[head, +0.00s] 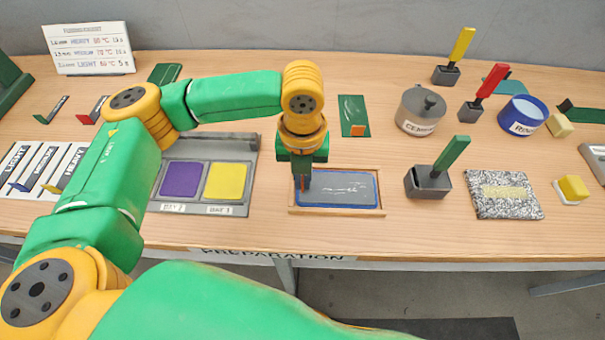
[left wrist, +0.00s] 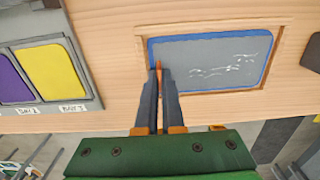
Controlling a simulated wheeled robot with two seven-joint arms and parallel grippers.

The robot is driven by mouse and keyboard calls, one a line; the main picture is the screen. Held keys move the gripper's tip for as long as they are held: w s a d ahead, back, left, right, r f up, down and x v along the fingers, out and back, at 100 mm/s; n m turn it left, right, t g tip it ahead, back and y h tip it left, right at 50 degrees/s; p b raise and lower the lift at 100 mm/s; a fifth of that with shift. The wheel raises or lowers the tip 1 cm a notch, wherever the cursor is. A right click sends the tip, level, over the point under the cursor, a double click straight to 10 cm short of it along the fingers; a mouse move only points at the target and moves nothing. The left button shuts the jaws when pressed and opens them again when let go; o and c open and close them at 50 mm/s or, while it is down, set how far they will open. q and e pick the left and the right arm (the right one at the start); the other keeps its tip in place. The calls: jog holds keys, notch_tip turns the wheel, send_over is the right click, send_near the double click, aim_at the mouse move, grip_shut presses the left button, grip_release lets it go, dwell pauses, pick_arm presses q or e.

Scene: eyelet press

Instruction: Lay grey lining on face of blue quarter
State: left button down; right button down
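The grey lining (head: 338,188) lies flat over the blue quarter (head: 375,194), whose blue rim shows around it, inside a shallow wooden frame. The lining bears white scribbled marks; it also shows in the left wrist view (left wrist: 210,65) with the blue quarter's edge (left wrist: 205,37). My left gripper (head: 302,184) points down at the lining's left end. Its dark fingers (left wrist: 160,78) are close together around a thin orange-brown tab (left wrist: 158,66). I cannot tell whether the tab belongs to the lining. My right gripper is out of view.
A grey tray with a purple pad (head: 180,180) and a yellow pad (head: 226,181) stands left of the frame. A green-handled block (head: 430,180), a speckled slab (head: 503,195) and a grey pot (head: 420,110) stand to the right. A green sheet (head: 352,108) lies behind.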

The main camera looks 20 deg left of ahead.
pick_arm(q)
jog(key=c, duration=1)
grip_release()
jog(key=shift+o, duration=0.2)
